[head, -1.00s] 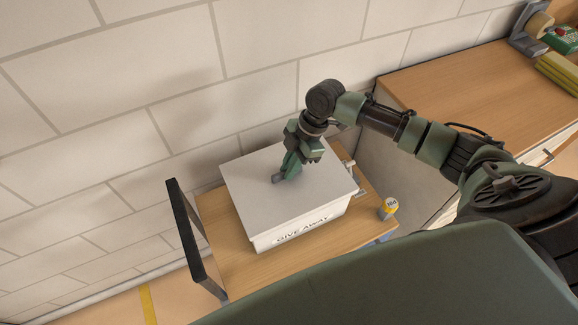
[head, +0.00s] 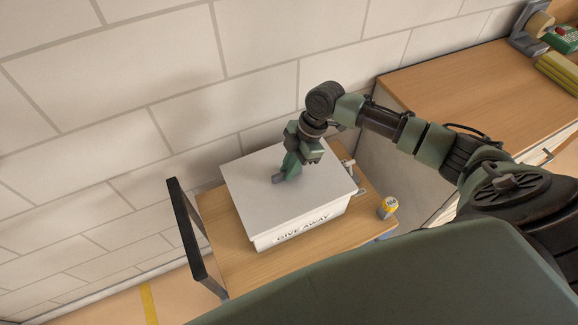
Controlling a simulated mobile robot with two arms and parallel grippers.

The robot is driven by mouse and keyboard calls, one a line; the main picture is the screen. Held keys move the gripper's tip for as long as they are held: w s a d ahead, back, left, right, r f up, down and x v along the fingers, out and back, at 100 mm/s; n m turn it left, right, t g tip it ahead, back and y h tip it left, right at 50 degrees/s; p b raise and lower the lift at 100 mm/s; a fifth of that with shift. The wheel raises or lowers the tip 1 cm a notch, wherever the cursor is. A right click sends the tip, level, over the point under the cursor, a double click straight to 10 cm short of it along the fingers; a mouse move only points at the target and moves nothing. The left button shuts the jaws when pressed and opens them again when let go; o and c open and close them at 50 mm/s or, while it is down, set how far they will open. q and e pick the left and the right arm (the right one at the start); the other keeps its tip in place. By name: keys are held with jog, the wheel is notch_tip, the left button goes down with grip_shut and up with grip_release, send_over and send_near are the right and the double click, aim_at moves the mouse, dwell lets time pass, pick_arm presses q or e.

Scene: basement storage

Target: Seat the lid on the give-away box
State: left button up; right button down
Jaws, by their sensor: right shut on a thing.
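The give-away box (head: 302,228) is white with "GIVE AWAY" lettered on its front, and it stands on a small wooden-topped cart. Its flat white lid (head: 255,185) lies over the top of the box and covers the opening. I cannot tell whether its rim is fully down all round. My right gripper (head: 280,178) points down at the middle of the lid and is shut on the lid's handle, which the fingers mostly hide. My left gripper is out of view.
The cart top (head: 255,268) has a black upright handle (head: 190,235) at its left. A yellow-labelled can (head: 387,208) stands at its right edge. A wooden bench (head: 465,95) with a tape dispenser (head: 532,30) is at right. A block wall rises behind.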

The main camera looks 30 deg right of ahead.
jog(key=shift+f, duration=0.4)
dwell(0.6)
jog(key=c, duration=1.4)
grip_release()
jog(key=shift+o, duration=0.2)
notch_tip(320, 180, up, 7)
jog(key=p, duration=0.7)
